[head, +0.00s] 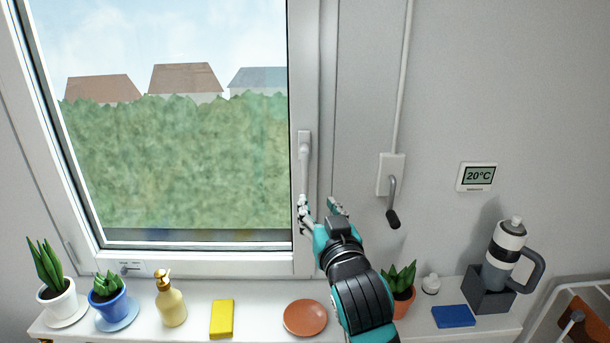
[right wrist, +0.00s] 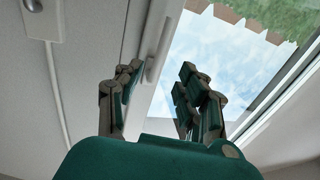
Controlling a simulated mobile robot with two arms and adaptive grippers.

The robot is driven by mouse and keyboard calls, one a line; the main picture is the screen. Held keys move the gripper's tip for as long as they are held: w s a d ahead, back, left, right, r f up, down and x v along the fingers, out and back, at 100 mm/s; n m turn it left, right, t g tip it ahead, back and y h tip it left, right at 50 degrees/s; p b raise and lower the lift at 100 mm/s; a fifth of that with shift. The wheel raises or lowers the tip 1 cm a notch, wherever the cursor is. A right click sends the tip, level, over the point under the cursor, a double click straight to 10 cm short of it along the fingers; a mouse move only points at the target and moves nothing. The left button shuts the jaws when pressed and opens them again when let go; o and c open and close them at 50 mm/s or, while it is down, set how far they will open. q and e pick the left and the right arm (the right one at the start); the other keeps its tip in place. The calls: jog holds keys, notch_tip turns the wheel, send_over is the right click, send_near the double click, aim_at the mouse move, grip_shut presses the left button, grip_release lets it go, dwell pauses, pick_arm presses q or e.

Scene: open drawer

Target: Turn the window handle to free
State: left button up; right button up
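The white window handle (head: 304,165) is on the right side of the window frame, its lever pointing straight down from its base. In the right wrist view the handle (right wrist: 157,55) shows beyond and between the two fingers. My right gripper (head: 321,207) is open and empty, close to the handle's lower end. One finger is near or just in front of the lever tip and the other is to its right, over the frame edge. I cannot tell whether a finger touches the lever. The window (head: 293,180) looks shut. My left gripper is not in view.
A crank on a wall box (head: 390,175) and a thermostat (head: 477,177) are to the right. The sill (head: 265,290) below holds plants, a soap bottle (head: 170,300), a yellow sponge (head: 221,319), an orange dish (head: 305,317) and a bottle (head: 503,255) in a holder.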

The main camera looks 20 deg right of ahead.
aim_at(306, 182)
jog(key=w+p, duration=0.1)
jog(key=w, duration=0.2)
jog(key=w+p, duration=0.1)
jog(key=w, duration=0.3)
jog(key=w+p, duration=0.1)
jog(key=w, duration=0.2)
jog(key=shift+w+d+r, duration=0.1)
jog(key=shift+w+d, duration=0.1)
jog(key=shift+d, duration=0.15)
jog(key=shift+w, duration=0.75)
grip_shut()
jog(key=shift+w+f, duration=0.15)
jog(key=shift+f, duration=0.15)
